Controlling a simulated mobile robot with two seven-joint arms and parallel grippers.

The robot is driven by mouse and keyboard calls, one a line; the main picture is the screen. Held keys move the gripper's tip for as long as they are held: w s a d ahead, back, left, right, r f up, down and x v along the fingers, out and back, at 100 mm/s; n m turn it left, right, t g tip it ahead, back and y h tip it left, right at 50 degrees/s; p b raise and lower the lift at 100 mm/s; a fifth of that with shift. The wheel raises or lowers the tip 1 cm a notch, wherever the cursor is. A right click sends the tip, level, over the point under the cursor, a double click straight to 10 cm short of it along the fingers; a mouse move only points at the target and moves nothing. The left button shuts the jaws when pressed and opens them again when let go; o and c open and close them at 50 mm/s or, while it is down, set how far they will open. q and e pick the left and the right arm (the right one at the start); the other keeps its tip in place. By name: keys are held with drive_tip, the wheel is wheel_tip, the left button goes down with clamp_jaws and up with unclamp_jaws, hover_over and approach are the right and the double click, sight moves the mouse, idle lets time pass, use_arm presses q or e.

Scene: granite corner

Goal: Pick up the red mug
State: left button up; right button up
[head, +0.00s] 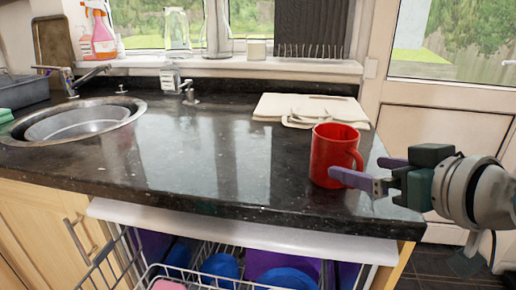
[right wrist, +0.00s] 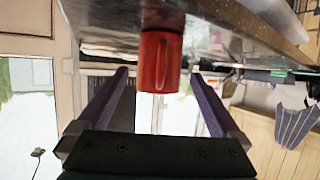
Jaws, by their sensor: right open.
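The red mug (head: 331,157) stands upright on the dark granite counter (head: 200,160), near its right front corner. Its handle is on the right side, facing my right gripper (head: 357,168). The gripper comes in from the right with its purple fingers open. The near finger overlaps the mug's lower right side and handle in the head view. In the right wrist view the red mug (right wrist: 160,62) appears centred between the two open fingertips (right wrist: 160,74); nothing is gripped. My left gripper is not in view.
A stack of cream boards (head: 283,105) lies behind the mug. A sink (head: 75,122) is at the left. Below the counter, an open dishwasher rack (head: 195,275) holds blue and purple dishes. The counter's middle is clear.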

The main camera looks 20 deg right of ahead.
sight(338, 161)
drive_tip(key=shift+b+x, duration=0.45)
drive_tip(key=shift+x, duration=2.3)
drive_tip(key=c, duration=1.3)
drive_tip(key=shift+c, duration=0.2)
